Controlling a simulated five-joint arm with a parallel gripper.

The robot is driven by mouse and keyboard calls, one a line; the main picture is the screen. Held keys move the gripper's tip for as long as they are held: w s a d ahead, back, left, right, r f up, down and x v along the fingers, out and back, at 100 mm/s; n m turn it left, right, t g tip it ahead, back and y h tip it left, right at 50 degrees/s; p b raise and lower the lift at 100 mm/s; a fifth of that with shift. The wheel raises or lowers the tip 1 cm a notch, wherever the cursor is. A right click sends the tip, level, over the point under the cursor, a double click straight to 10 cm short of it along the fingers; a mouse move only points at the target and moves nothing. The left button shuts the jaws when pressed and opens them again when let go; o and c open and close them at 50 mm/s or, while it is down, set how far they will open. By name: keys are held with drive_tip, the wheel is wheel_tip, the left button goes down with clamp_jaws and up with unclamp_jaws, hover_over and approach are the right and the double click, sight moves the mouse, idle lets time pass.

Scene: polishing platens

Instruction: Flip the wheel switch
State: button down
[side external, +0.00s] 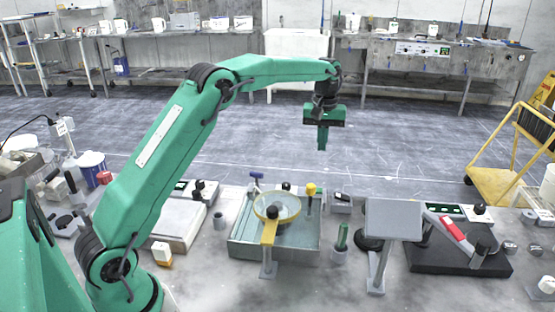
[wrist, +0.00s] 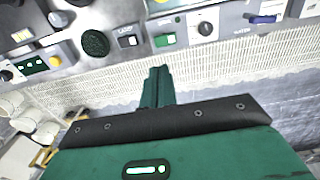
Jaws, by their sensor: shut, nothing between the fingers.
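A small grey box with a black-and-white rocker (side external: 341,199) stands on the bench between the yellow knob and the tilted grey plate. In the wrist view the rocker box (wrist: 129,39) lies up and left of my fingertips. I cannot tell which way the rocker is tipped. My gripper (side external: 322,148) is shut and empty, pointing down, well above the bench and beyond its far edge. In the wrist view its closed fingers (wrist: 159,72) stand apart from the switch.
Left of the switch are a yellow knob (side external: 310,189), a shallow tray (side external: 240,252) with a round bowl, and a blue tap (side external: 257,176). Right are a tilted grey plate (side external: 394,215) and a black base (side external: 435,263). A green-handled tool (side external: 342,236) stands in front. Air around my gripper is clear.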

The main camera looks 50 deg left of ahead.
sight(318, 191)
drive_tip(key=shift+f, duration=0.15)
wheel_tip(318, 191, down, 14)
drive_tip(key=shift+r, duration=0.15)
idle(0.8)
drive_tip(key=shift+w+d+f, duration=0.1)
drive_tip(key=shift+f, duration=0.2)
idle(0.3)
